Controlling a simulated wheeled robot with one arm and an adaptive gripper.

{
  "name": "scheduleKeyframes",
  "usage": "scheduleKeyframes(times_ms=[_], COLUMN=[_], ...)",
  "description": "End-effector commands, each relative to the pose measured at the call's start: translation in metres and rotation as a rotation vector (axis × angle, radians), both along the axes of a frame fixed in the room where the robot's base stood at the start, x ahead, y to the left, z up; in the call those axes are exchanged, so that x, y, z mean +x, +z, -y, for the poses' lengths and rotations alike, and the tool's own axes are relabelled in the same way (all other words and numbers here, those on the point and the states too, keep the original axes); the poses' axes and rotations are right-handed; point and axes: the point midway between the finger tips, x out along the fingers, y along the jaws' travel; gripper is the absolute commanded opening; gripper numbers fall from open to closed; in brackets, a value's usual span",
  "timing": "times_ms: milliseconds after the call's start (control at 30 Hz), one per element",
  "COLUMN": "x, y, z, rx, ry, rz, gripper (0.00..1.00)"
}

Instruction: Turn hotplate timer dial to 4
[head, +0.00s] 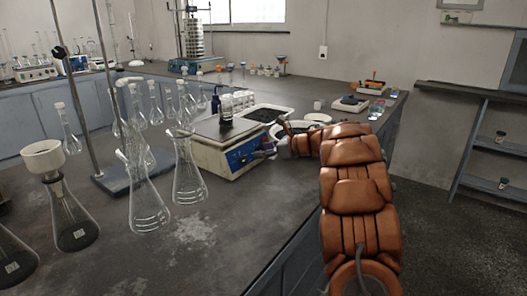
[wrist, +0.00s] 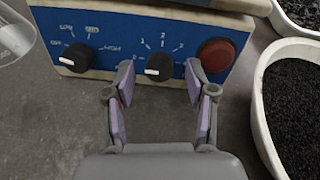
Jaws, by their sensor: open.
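The hotplate (head: 212,153) stands on the bench in the head view, its blue front panel (wrist: 120,30) facing my gripper. The timer dial (wrist: 160,64) is a black knob with a white mark, which shows on its lower left. Numbers are printed around it; 1, 2 and 3 are the clearest. My gripper (wrist: 159,78) is open, with one finger on each side of the timer dial and visible gaps between. In the head view my gripper (head: 270,147) is small beside the panel, and the dial is not clear there.
A second black knob (wrist: 75,57) is left of the dial, and a red button (wrist: 215,55) is close to the right finger. White trays of dark grains (wrist: 262,110) lie to the right. Glass flasks (head: 188,172) stand left of the hotplate.

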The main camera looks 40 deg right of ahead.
Motion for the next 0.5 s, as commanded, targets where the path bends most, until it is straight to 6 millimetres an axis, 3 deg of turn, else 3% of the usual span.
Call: scheduleKeyframes(times_ms=[367, 500], x=[0.0067, 0.0065], y=[-0.0028, -0.0028], z=[-0.0024, -0.0023], rx=[0.001, 0.001], ry=[-0.001, -0.001], rz=[0.000, 0.000], gripper=[0.56, 0.44])
